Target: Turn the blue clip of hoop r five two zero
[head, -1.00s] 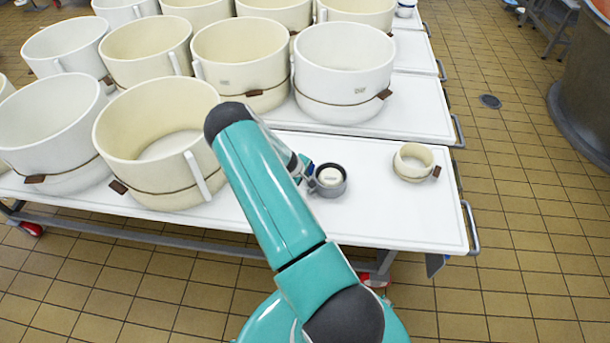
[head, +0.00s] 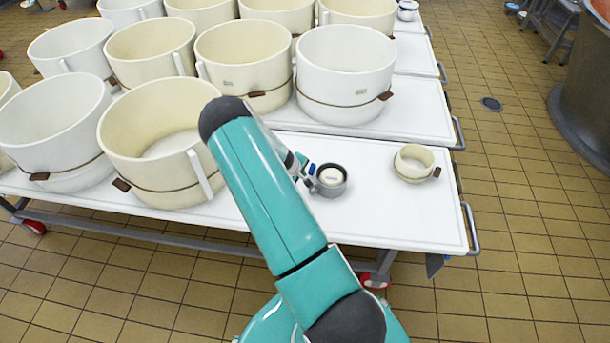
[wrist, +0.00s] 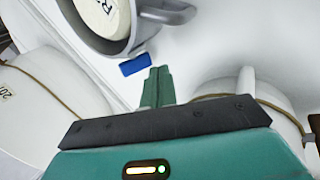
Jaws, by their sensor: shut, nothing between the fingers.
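The grey hoop (head: 331,188) is a small ring around a white round piece, standing on the white table right of my forearm. In the wrist view the grey hoop (wrist: 138,30) is at the top left, and the white piece (wrist: 103,14) bears dark lettering starting with R, cut off by the frame. The blue clip (wrist: 135,65) sits at the hoop's outer edge; it is a small blue spot in the head view (head: 312,169). My gripper (wrist: 160,70) is shut and empty, its green fingertips just right of the clip, with a small gap showing. In the head view my forearm partly hides it.
A small cream hoop (head: 414,170) with a brown tag stands further right on the table (head: 400,215). Large cream and white vats (head: 160,150) crowd the left and back, close to my arm. The table is clear between the two small hoops and towards its front right.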

